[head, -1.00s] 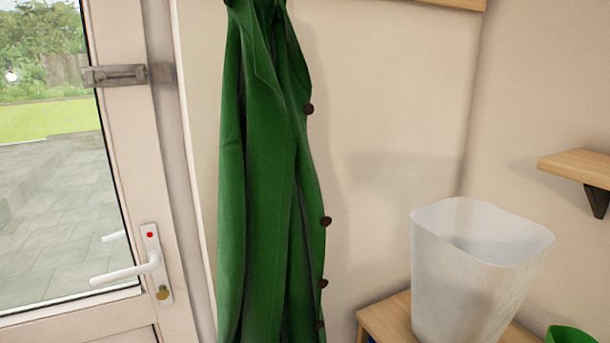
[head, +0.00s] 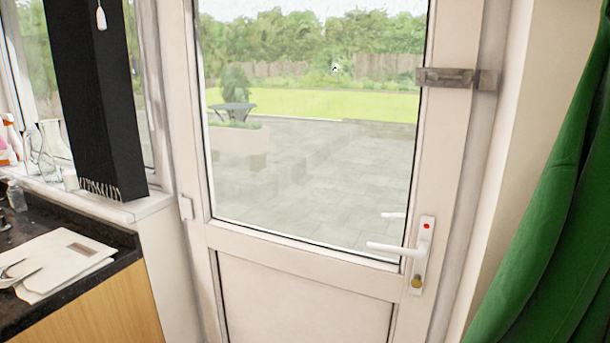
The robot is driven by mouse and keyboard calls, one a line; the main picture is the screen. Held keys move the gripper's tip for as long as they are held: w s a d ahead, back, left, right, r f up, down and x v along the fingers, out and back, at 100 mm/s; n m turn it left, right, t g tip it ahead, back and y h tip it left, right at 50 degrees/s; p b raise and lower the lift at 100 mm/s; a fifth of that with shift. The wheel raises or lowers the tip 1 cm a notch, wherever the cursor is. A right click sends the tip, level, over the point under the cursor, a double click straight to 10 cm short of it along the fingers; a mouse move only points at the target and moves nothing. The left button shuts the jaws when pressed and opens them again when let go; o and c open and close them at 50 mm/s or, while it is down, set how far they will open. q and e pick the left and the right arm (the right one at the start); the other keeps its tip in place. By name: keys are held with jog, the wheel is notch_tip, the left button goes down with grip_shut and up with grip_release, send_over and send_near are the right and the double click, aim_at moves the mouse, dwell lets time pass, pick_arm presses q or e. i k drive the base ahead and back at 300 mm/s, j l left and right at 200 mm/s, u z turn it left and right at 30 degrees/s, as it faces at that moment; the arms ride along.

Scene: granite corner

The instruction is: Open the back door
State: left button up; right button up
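The back door (head: 190,130) is white with a large glass pane (head: 310,165) and stands shut in its frame in the middle of the head view. A white lever handle (head: 398,249) sits level on a white plate at the door's right side. The plate has a red dot near its top and a brass-coloured lock cylinder (head: 416,282) below the lever. A metal slide bolt (head: 446,78) is fixed high on the door's right edge and its keeper (head: 487,80) is on the frame. It looks to span the gap. Neither of my grippers is in view.
A dark granite counter (head: 110,243) with a white board (head: 60,262) and cutlery stands at left. The floor is out of view.

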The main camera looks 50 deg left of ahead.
aim_at(257, 285)
jog(key=u, duration=1.85)
